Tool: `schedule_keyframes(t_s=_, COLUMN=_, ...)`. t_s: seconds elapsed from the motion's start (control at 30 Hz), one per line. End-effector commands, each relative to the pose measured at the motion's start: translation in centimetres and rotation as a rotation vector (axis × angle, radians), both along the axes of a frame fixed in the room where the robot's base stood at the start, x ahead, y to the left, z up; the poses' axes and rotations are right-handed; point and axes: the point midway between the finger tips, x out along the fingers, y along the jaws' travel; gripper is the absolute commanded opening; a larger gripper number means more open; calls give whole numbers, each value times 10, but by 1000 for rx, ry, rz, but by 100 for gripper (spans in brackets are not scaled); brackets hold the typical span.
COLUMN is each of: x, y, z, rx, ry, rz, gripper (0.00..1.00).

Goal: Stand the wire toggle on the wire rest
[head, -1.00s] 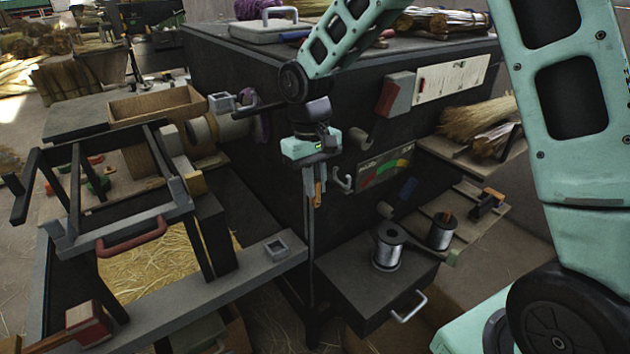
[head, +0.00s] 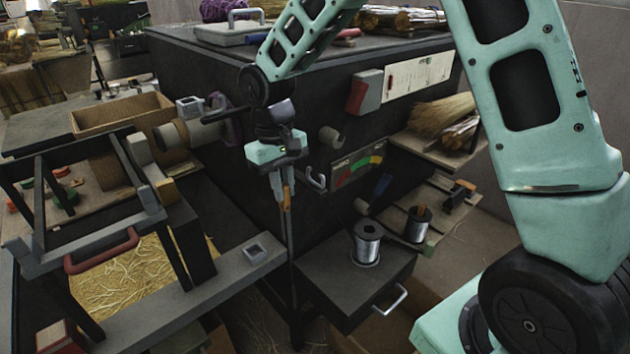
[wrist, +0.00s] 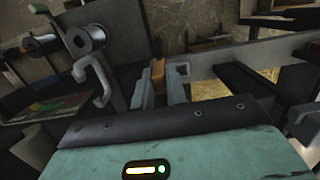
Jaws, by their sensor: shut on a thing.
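My gripper (head: 285,204) hangs fingers-down in front of the dark cabinet. It is shut on a small orange-brown piece, which I take to be the wire toggle (head: 286,190). The toggle also shows between the two grey fingers in the wrist view (wrist: 158,72); its lower part is hard to make out. I cannot tell for certain which part is the wire rest. A small square grey socket (head: 254,251) sits on the grey beam, below and left of my gripper. A pale hook (head: 316,180) on the cabinet is just right of the fingers. The toggle appears apart from both.
A red-handled frame (head: 100,252) stands at left over straw. A round grey peg (head: 330,139) and a gauge (head: 357,166) are on the cabinet front, close to my gripper.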

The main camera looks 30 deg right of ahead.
Motion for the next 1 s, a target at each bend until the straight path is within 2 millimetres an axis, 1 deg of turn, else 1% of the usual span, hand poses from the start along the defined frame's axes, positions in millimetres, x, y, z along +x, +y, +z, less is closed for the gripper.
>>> schedule_keyframes(t_s=0.1, x=-2, y=9, z=0, rx=0, ry=0, rz=1, gripper=1)
schedule_keyframes(t_s=0.6, x=-8, y=40, z=0, rx=0, ry=0, rz=0, gripper=1)
schedule_keyframes(t_s=1.0, x=-8, y=42, z=-1, rx=0, ry=0, rz=-1, gripper=1)
